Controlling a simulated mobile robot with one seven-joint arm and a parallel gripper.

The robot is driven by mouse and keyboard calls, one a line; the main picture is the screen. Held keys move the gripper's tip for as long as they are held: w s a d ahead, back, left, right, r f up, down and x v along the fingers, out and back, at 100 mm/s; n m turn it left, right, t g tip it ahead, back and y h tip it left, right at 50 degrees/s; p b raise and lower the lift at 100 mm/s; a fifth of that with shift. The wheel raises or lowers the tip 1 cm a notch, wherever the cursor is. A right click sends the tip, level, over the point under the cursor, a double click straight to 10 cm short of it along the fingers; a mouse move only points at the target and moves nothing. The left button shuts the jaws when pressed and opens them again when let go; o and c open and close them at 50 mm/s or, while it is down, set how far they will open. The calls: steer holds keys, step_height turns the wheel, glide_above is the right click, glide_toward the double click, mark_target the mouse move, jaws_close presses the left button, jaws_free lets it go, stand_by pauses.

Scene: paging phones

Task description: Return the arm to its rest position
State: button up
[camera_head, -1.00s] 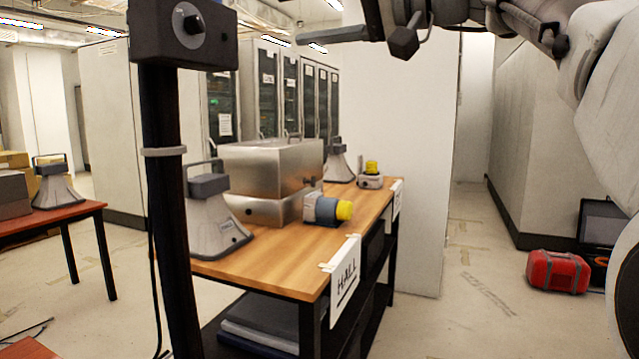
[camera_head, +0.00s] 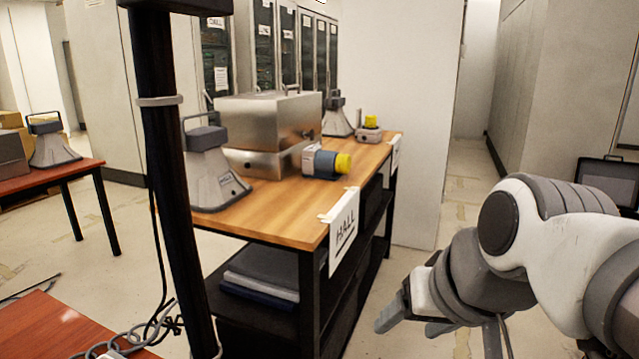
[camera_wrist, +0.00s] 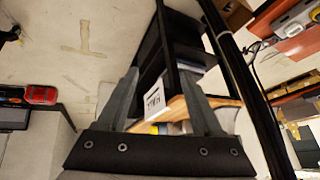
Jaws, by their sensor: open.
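My gripper (camera_head: 412,326) is low at the right in the head view, in front of and to the right of the wooden bench. My arm folds down from the right edge. In the wrist view my gripper (camera_wrist: 163,102) shows two grey fingers spread apart with nothing held between them. The bench with its white "HALL" sign (camera_wrist: 154,99) shows beyond the fingers, apart from them.
The wooden bench (camera_head: 262,222) carries grey horn speakers (camera_head: 212,175), metal boxes (camera_head: 268,120) and a yellow-capped device (camera_head: 326,163). A dark post (camera_head: 163,190) stands at left. Red tables (camera_head: 50,172) are at left. The aisle floor (camera_head: 465,200) is clear.

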steer(key=s+d+f+h, duration=0.2)
steer(key=s+d+f, duration=0.15)
steer(key=f, duration=0.25)
step_height(320, 180, up, 15)
steer(key=p, duration=1.5)
steer(key=shift+s+n+g, duration=0.3)
steer(key=shift+s, duration=0.1)
steer(key=shift+a+f, duration=0.1)
steer(key=shift+c, duration=1.4)
steer(key=shift+a, duration=0.1)
